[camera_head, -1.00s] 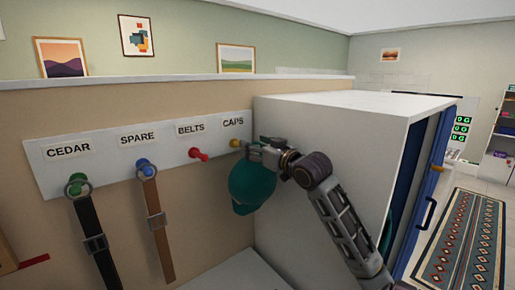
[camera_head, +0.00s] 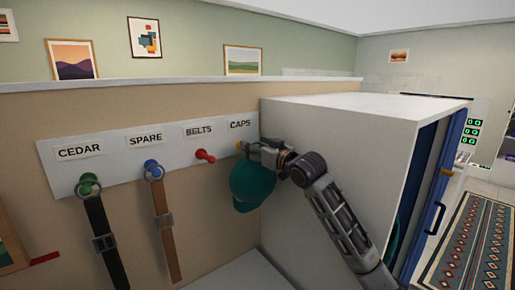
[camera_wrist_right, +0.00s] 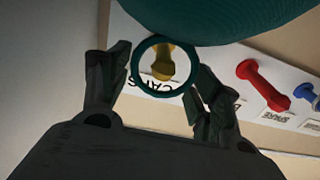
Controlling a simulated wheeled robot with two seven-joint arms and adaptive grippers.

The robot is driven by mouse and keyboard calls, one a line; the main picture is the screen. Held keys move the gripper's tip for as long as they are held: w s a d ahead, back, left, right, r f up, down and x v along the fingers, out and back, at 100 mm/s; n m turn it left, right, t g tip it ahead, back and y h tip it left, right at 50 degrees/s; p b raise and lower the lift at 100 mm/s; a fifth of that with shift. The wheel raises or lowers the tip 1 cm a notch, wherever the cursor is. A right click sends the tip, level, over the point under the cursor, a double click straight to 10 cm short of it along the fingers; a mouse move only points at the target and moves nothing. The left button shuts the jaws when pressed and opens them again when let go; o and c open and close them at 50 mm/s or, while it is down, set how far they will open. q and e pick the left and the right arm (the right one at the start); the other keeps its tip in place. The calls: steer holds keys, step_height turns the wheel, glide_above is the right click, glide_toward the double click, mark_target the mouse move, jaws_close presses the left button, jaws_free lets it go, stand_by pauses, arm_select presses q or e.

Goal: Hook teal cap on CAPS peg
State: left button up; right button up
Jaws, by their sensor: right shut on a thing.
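The teal cap (camera_head: 253,187) hangs below my right gripper (camera_head: 264,152), which is shut on its ring-shaped loop (camera_wrist_right: 163,94). The yellow CAPS peg (camera_head: 239,146) is just left of the fingertips in the head view, partly hidden by them. In the right wrist view, the yellow peg (camera_wrist_right: 162,62) shows through the loop's opening, between the two fingers. I cannot tell whether the loop is around the peg or still in front of it. The cap (camera_wrist_right: 215,14) fills the top of that view. My left gripper is not in view.
A red peg (camera_head: 205,156) under BELTS is empty. A brown belt (camera_head: 164,215) hangs from the blue peg and a black belt (camera_head: 103,240) from the green one. The white wardrobe side (camera_head: 335,150) stands close right of the cap, behind my right arm.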

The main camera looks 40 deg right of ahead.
steer(key=shift+w+d, duration=0.2)
steer(key=shift+w, duration=1.5)
steer(key=shift+w+f+p, duration=0.45)
steer(key=shift+w+f, duration=0.1)
steer(key=shift+w, duration=0.05)
steer(key=shift+f, duration=0.1)
steer(key=o, duration=1.4)
steer(key=shift+s, duration=0.1)
steer(key=s+a, duration=0.1)
steer(key=s, duration=1)
steer(key=shift+s, duration=0.3)
